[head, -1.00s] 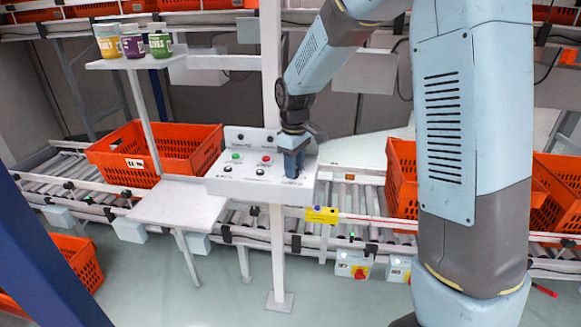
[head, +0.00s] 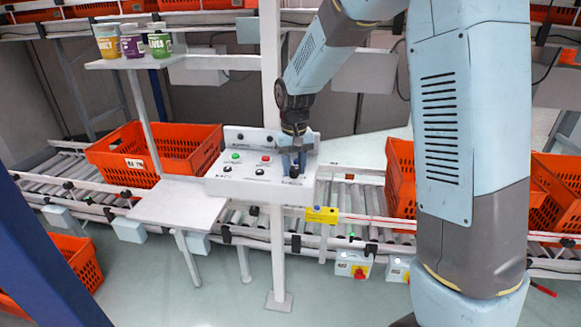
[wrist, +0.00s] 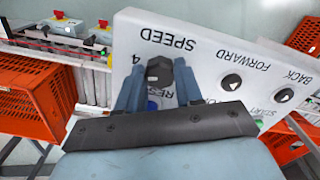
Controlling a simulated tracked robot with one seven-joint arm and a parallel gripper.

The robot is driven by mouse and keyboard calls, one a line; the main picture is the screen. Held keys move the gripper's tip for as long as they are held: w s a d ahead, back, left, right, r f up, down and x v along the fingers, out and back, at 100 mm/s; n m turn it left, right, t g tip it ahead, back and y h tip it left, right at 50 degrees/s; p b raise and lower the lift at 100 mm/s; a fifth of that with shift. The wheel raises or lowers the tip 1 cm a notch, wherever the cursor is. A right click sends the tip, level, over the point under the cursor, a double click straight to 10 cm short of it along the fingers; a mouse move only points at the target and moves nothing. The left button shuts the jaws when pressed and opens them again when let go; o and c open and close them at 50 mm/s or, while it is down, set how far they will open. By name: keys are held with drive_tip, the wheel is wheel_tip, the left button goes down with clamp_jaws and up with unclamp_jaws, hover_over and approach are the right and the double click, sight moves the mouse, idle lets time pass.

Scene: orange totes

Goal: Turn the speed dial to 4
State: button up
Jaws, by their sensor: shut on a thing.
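The white control panel (head: 222,187) stands on the post, with the SPEED label (wrist: 169,40) upside down in the wrist view. The dark speed dial (wrist: 160,69) also shows in the head view at the panel's right end (head: 294,172). A numeral 4 (wrist: 136,57) is printed beside it; other numerals are hidden. My gripper (wrist: 158,82) reaches down from above, with a blue finger on each side of the dial, and is shut on it. It also shows in the head view (head: 293,161). I cannot tell where the dial points.
Green (head: 235,156) and red (head: 266,159) buttons and black knobs sit left of my gripper. A blue button (wrist: 152,105) lies between my fingers in the wrist view, partly hidden. Orange totes (head: 120,160) stand on the conveyor. Jars (head: 158,42) stand on a shelf.

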sight(294, 168)
drive_tip(key=shift+s+a+f+m, duration=0.1)
drive_tip(key=shift+s+m, duration=0.05)
drive_tip(key=shift+m, duration=1.35)
drive_tip(key=o, duration=1)
drive_tip(key=shift+o, duration=0.2)
wheel_tip(294, 168, up, 14)
